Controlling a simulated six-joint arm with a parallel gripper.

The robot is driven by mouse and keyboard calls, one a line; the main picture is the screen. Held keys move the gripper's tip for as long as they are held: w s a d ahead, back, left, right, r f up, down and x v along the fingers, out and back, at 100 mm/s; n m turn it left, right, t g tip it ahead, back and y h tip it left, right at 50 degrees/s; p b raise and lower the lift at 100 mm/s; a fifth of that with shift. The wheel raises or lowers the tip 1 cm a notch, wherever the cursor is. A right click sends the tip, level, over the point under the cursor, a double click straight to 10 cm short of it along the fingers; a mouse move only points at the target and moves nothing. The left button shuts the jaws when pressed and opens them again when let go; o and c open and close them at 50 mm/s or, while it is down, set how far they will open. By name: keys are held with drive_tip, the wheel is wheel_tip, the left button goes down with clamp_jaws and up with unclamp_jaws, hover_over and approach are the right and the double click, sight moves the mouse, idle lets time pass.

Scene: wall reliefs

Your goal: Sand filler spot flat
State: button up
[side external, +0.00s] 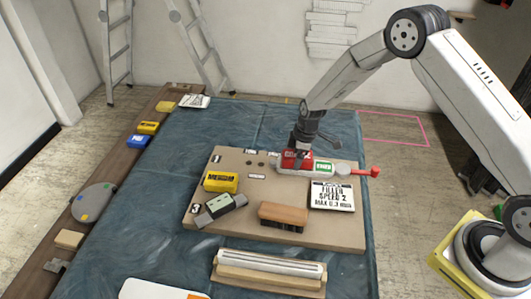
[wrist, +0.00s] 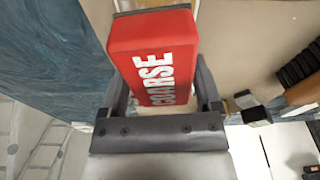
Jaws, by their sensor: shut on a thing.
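My gripper (side external: 299,146) is shut on a red block (side external: 297,160) marked COARSE. In the wrist view the block (wrist: 153,60) sits between the two fingers of my gripper (wrist: 158,92). In the side view the block is low over the back part of a tan board (side external: 340,231); I cannot tell if it touches. A card (side external: 332,196) on the board reads FILLER SPEED 2 MAX 0.3 mm. A yellow block (side external: 221,182), seemingly marked MEDIUM, lies at the board's left. I cannot make out the filler spot.
Right of the red block is a green-labelled piece (side external: 324,167) with a red-tipped end (side external: 374,172). A wood-backed brush (side external: 284,214) and a grey-green tool (side external: 222,206) lie nearer. A roller-like holder (side external: 268,270) is in front.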

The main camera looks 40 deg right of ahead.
sight(316, 166)
drive_tip(key=shift+w+a, duration=0.3)
drive_tip(key=shift+a, duration=0.1)
drive_tip(key=shift+s+d, duration=2.55)
drive_tip(key=shift+d, duration=0.05)
wheel_tip(316, 166, up, 8)
drive_tip(key=shift+a+r, duration=0.1)
idle(0.4)
